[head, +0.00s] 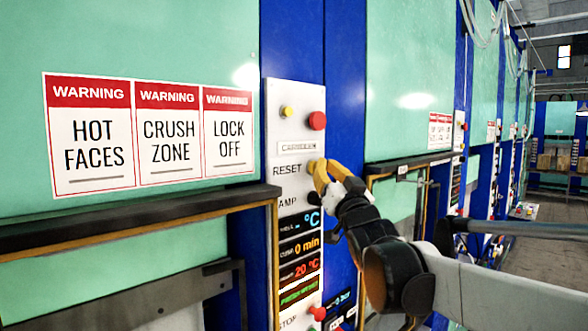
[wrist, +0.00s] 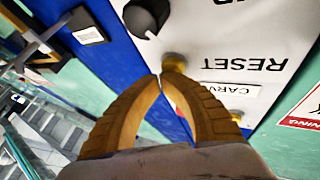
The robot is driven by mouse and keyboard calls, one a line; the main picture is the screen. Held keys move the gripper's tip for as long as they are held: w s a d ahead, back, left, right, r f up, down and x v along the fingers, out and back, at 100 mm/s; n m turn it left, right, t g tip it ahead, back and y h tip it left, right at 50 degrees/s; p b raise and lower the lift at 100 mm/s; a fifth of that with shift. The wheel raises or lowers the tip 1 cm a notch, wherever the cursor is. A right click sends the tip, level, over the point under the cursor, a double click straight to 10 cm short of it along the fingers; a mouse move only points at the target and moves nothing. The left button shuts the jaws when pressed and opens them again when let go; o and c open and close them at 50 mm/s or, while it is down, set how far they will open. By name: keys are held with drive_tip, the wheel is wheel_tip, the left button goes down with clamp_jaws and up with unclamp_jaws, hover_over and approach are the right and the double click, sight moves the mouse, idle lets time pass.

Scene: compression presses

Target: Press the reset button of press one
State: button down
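The reset button is a small yellow-gold knob (wrist: 174,62) beside the word RESET in the wrist view, where the panel appears upside down. In the head view it is largely hidden by my yellow fingers, just right of the RESET label. My gripper (head: 317,166) is at the white control panel (head: 284,94) of the nearest press. Its fingertips meet (wrist: 160,79) with nothing between them, right at the button. I cannot tell whether they touch it or if it is pushed in.
Above RESET are a yellow button (head: 287,112), a red button (head: 317,121) and a name plate (head: 297,147). A black rotary knob (wrist: 147,17) and lit displays (head: 300,245) sit below. A dark ledge (head: 130,223) juts out left; more presses line the right.

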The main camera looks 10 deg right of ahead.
drive_tip(key=shift+w+a, duration=0.1)
idle(0.3)
drive_tip(key=shift+s+d, duration=0.55)
drive_tip(key=shift+s, duration=0.2)
drive_tip(key=shift+s+d+p, duration=0.2)
drive_tip(key=shift+s+d, duration=0.55)
drive_tip(key=shift+s, duration=0.3)
drive_tip(key=shift+s+d+p, duration=0.15)
drive_tip(key=shift+s+d, duration=0.55)
drive_tip(key=shift+s, duration=0.3)
drive_tip(key=s+f+g+h+b, duration=0.1)
drive_tip(key=s+f+g+b, duration=0.65)
drive_tip(key=f, duration=1.25)
drive_tip(key=s+d+f+h+b, duration=0.1)
drive_tip(key=s+f+b, duration=0.3)
drive_tip(key=f+b, duration=1.2)
drive_tip(key=s+f+g+h+b, duration=0.25)
drive_tip(key=s+f+b, duration=0.4)
drive_tip(key=f, duration=1.65)
drive_tip(key=s+a+f+g+y+b, duration=0.1)
drive_tip(key=s+f+b, duration=0.3)
drive_tip(key=f, duration=0.5)
drive_tip(key=s+a+f+n+g+y+b, duration=0.1)
drive_tip(key=s+f+g+b, duration=0.3)
drive_tip(key=f, duration=0.6)
drive_tip(key=s+a+b, duration=0.1)
drive_tip(key=s, duration=0.1)
drive_tip(key=shift+s, duration=0.35)
